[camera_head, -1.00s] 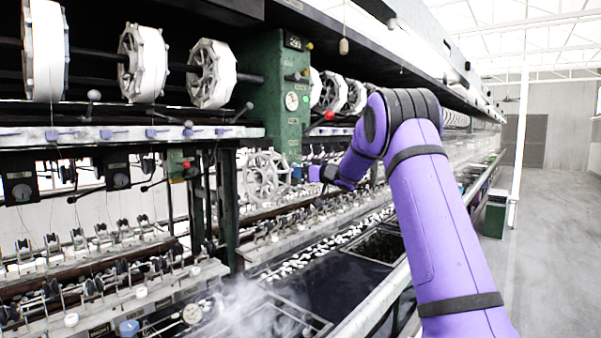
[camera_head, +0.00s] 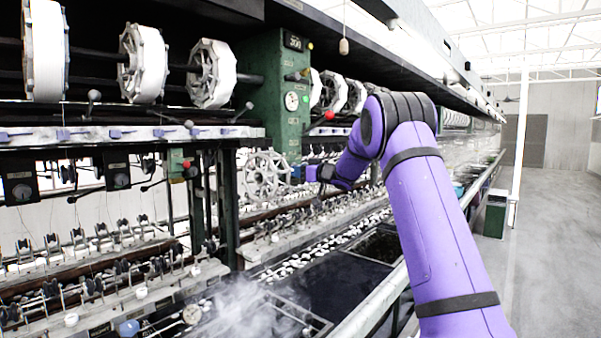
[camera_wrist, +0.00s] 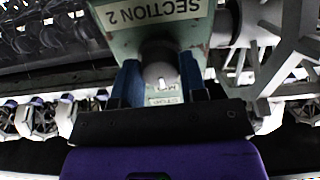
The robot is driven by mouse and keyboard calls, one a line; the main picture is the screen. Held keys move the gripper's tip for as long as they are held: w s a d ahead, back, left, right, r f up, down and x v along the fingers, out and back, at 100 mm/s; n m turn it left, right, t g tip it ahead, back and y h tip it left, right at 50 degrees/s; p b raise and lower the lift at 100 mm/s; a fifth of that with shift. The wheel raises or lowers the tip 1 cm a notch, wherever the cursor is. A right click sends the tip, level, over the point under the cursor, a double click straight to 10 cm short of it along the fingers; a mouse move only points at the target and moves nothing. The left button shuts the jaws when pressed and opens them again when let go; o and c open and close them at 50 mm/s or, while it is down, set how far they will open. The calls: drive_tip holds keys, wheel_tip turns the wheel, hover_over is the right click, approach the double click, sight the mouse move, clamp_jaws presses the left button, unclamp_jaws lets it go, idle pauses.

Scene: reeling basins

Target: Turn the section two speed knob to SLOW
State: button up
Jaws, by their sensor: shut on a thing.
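The section two speed knob (camera_wrist: 159,66) is a round grey knob on a pale green box (camera_wrist: 140,35) in the wrist view. The box bears a "SECTION 2" label (camera_wrist: 153,10), upside down there. My gripper (camera_wrist: 159,78) has its blue fingers on either side of the knob and is shut on it. A small pale mark shows on the knob's lower side. Lettering below it is partly hidden, so the setting cannot be read for sure. In the head view my gripper (camera_head: 313,173) is small beside the machine, and the knob cannot be made out.
A green machine post (camera_head: 275,100) with a gauge and red-tipped lever stands left of my arm. White reels (camera_head: 212,75) line the upper rack. A spoked wheel (camera_head: 265,175) is close to my gripper. Steaming basins (camera_head: 290,310) lie below. The aisle (camera_head: 550,230) at right is clear.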

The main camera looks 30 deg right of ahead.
drive_tip(key=shift+n, duration=4.2)
drive_tip(key=o, duration=0.9)
drive_tip(key=shift+o, duration=0.2)
drive_tip(key=v, duration=1)
drive_tip(key=shift+s+d, duration=0.2)
drive_tip(key=shift+s, duration=0.15)
